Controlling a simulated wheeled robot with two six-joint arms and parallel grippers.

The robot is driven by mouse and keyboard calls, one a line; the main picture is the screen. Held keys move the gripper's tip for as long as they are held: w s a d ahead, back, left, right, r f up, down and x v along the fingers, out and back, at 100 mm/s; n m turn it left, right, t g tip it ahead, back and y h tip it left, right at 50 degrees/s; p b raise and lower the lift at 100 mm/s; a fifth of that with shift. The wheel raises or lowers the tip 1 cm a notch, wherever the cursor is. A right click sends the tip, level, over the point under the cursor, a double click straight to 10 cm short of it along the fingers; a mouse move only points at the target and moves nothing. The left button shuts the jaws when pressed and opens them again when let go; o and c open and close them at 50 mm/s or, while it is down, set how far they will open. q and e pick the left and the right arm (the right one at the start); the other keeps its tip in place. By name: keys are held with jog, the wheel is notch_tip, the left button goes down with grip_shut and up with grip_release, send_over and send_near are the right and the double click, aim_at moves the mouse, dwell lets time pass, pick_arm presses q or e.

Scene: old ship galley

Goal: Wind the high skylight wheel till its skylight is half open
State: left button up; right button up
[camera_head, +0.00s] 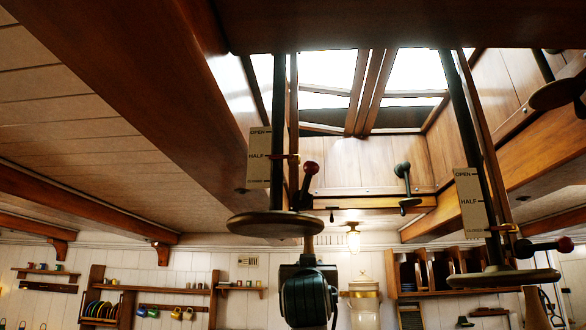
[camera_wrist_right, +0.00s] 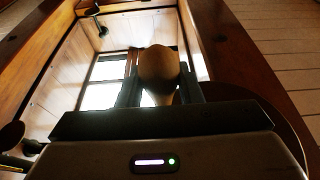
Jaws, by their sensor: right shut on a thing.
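A skylight wheel (camera_head: 262,226), a flat disc with a red-knobbed lever (camera_head: 311,168) above it, hangs at centre in the head view. Beside its dark rod is a scale plate (camera_head: 259,143) marked OPEN, HALF and CLOSED. A red pointer (camera_head: 291,156) stands level with HALF. My right gripper (camera_head: 308,258) is under the wheel's right side. In the right wrist view it (camera_wrist_right: 160,90) is shut on a rounded tan knob (camera_wrist_right: 159,65). The skylight panes (camera_head: 325,70) are bright overhead; their exact opening is hard to judge. My left gripper is not in view.
A second wheel (camera_head: 520,278) hangs lower at right; its pointer (camera_head: 502,228) is near CLOSED on its own scale (camera_head: 470,185). Another dark disc (camera_head: 560,93) is at upper right. A lamp (camera_head: 353,240) and shelves line the back wall. A heavy beam (camera_head: 130,90) crosses at left.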

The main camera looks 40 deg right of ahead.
jog(key=shift+w+d, duration=0.25)
jog(key=shift+w, duration=0.55)
jog(key=shift+w, duration=0.15)
jog(key=w, duration=0.1)
jog(key=w+p, duration=0.1)
jog(key=w, duration=0.1)
jog(key=w+a, duration=0.1)
jog(key=shift+w+a+f, duration=0.1)
jog(key=shift+w+f, duration=0.3)
